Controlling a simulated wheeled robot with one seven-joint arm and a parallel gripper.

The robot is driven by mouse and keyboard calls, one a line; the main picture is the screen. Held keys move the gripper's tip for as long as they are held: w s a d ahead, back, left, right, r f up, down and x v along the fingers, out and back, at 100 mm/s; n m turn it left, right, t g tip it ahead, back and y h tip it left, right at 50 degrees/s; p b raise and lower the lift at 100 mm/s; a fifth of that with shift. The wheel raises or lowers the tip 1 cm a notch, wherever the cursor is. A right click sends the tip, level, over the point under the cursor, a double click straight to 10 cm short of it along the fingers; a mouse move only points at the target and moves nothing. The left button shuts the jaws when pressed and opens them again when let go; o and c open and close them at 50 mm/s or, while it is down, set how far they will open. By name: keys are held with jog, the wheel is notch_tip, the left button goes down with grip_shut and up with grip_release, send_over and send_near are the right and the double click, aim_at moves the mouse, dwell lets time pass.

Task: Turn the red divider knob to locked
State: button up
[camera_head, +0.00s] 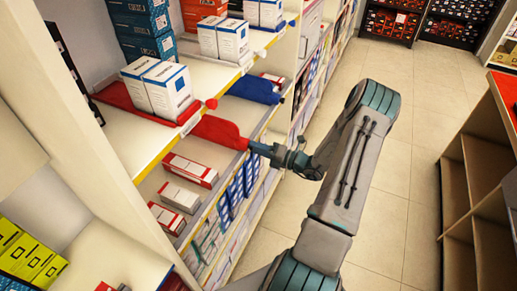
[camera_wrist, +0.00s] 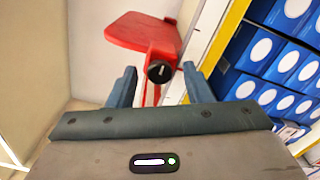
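The red divider (camera_head: 216,131) stands on the middle shelf, at the shelf's front edge in the head view. In the wrist view the red divider (camera_wrist: 143,32) carries a round black knob (camera_wrist: 159,71) with a pale line that runs nearly upright. My gripper (camera_head: 256,149) is at the divider's front end. In the wrist view my gripper (camera_wrist: 158,84) is open, with one finger left and one right of the knob and a gap on each side. Neither finger appears to touch the knob. In the head view my gripper hides the knob.
A blue divider (camera_head: 252,87) stands farther along the shelf. Red-and-white boxes (camera_head: 190,170) lie nearby. Blue boxes (camera_wrist: 283,64) are at the right in the wrist view. The aisle floor (camera_head: 385,215) is clear.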

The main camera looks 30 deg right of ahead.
jog(key=shift+d, duration=0.1)
jog(key=b+v, duration=0.2)
jog(key=v, duration=1.1)
jog(key=shift+s+d, duration=0.15)
jog(key=shift+s, duration=0.15)
jog(key=s+a+r+n+g, duration=0.2)
jog(key=a+r+n+g, duration=0.35)
jog(key=a+n, duration=0.4)
jog(key=s+a+r+n+g, duration=0.1)
jog(key=a+r+n+g, duration=0.4)
jog(key=a+n+g, duration=0.4)
jog(key=s+a+r+n+t+h, duration=0.1)
jog(key=s+a+r+n+h, duration=0.2)
jog(key=n, duration=0.8)
jog(key=s+a+r+n+t+h, duration=0.2)
jog(key=s+r+n+h, duration=0.5)
jog(key=n, duration=0.5)
jog(key=shift+s+a+r+h, duration=0.35)
jog(key=shift+s+a+h, duration=0.2)
jog(key=shift+a, duration=0.2)
jog(key=shift+n, duration=0.25)
